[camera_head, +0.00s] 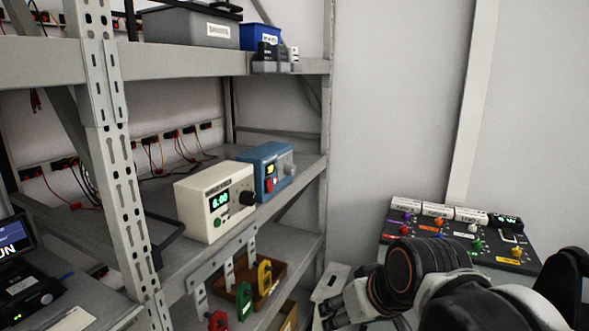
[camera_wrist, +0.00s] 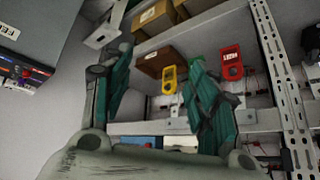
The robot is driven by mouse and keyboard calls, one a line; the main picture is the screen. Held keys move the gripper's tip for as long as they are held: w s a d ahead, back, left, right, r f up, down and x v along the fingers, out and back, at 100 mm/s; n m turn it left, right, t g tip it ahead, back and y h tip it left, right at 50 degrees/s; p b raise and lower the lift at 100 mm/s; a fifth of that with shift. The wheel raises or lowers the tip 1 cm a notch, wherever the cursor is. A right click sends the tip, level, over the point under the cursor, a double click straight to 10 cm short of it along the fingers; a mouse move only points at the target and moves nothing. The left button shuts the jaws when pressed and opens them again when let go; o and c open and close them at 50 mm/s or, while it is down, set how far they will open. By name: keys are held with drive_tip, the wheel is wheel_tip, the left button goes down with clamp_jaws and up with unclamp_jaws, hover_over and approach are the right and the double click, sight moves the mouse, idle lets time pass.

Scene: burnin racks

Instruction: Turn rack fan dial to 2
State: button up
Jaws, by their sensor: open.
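In the head view, a cream box (camera_head: 203,205) with a lit display that seems to read 6.00 stands on the middle shelf. It has a black knob (camera_head: 247,198) and a green button. A blue box (camera_head: 264,168) with a red switch and a grey knob (camera_head: 289,169) stands behind it. No fan label is legible, so I cannot tell which knob is the fan dial. My gripper (camera_wrist: 158,58) is open and empty in the wrist view, fingers spread before the shelves. Part of the blue box (camera_wrist: 135,141) shows low in that view. My arm fills the head view's lower right.
A black panel (camera_head: 400,238) with coloured knobs and labelled blocks stands at right. A slotted rack post (camera_head: 116,165) rises at left. Red (camera_wrist: 231,62) and yellow (camera_wrist: 169,85) tags hang on the lower shelf. Wall-side space above my arm is clear.

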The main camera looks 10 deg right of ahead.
drive_tip(key=w+a+r+n+y+p, duration=0.15)
drive_tip(key=w+r, duration=0.25)
drive_tip(key=w, duration=0.5)
drive_tip(key=w+r+n+y+p, duration=0.1)
drive_tip(key=w+r+y+p, duration=0.3)
drive_tip(key=w, duration=0.6)
drive_tip(key=n+t+y+p, duration=0.4)
drive_tip(key=n+y+p, duration=0.1)
drive_tip(key=y+p, duration=0.3)
approach(294, 170)
drive_tip(key=shift+h, duration=0.25)
drive_tip(key=x, duration=0.3)
drive_tip(key=b+x, duration=0.1)
drive_tip(key=x, duration=0.2)
drive_tip(key=b+x, duration=0.1)
drive_tip(key=x, duration=0.2)
drive_tip(key=shift+a+r, duration=0.25)
drive_tip(key=shift+a, duration=0.2)
drive_tip(key=c, duration=1.1)
